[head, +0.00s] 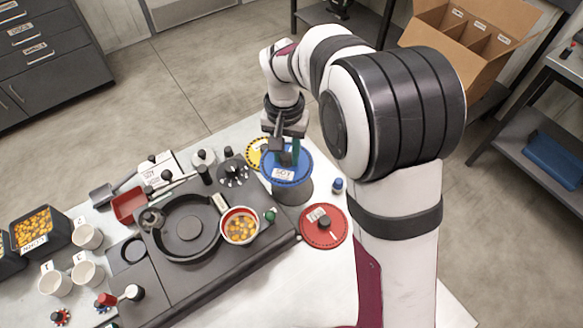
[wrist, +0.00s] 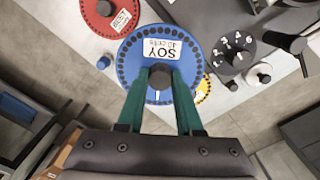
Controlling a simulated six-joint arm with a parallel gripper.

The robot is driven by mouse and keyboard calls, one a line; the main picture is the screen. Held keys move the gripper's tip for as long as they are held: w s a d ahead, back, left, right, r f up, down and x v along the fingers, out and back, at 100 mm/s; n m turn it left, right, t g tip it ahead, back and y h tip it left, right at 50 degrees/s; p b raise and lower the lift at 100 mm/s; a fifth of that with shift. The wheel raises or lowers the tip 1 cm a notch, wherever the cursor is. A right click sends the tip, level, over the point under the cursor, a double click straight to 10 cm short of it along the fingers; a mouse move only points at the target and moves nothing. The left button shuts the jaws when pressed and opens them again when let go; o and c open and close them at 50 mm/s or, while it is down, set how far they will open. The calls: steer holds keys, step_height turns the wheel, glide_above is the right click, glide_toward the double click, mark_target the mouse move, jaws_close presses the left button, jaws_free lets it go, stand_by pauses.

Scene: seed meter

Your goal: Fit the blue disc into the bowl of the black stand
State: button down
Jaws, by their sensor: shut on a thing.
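The blue disc (head: 274,173) has a white SOY label and a ring of small holes near its rim; it also shows face-on in the wrist view (wrist: 133,62). My gripper (head: 287,157) is above the disc, its green fingers shut on the disc's dark central knob (wrist: 160,74). A dark grey cylinder (head: 293,192) shows under the disc; I cannot tell whether they touch. The black stand (head: 190,280) is to the left, with its round, dark-rimmed bowl (head: 165,252) open and a hub in the middle. The bowl is clear of the disc.
A red disc (head: 334,217) lies on the table to the right of the stand, and a yellow disc (head: 252,158) is partly behind the blue one. A red-rimmed cup of yellow seeds (head: 240,227) adjoins the bowl. A numbered dial (head: 231,174) and white cups (head: 88,273) stand nearby.

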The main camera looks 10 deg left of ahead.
steer(key=shift+n, duration=0.8)
steer(key=s+r, duration=0.1)
steer(key=s+a+r, duration=0.1)
steer(key=r, duration=0.1)
steer(key=a+r, duration=0.1)
steer(key=r, duration=0.1)
steer(key=shift+s+a+r, duration=0.15)
steer(key=shift+s+r, duration=0.05)
steer(key=shift+s, duration=0.2)
steer(key=s+a, duration=0.2)
steer(key=a, duration=0.1)
steer(key=n, duration=0.2)
glide_toward(189, 228)
steer(key=shift+f, duration=1.75)
steer(key=shift+f, duration=0.25)
steer(key=shift+f, duration=0.45)
steer(key=shift+f, duration=0.55)
steer(key=shift+c, duration=2.4)
jaws_free()
steer(key=shift+o, duration=0.2)
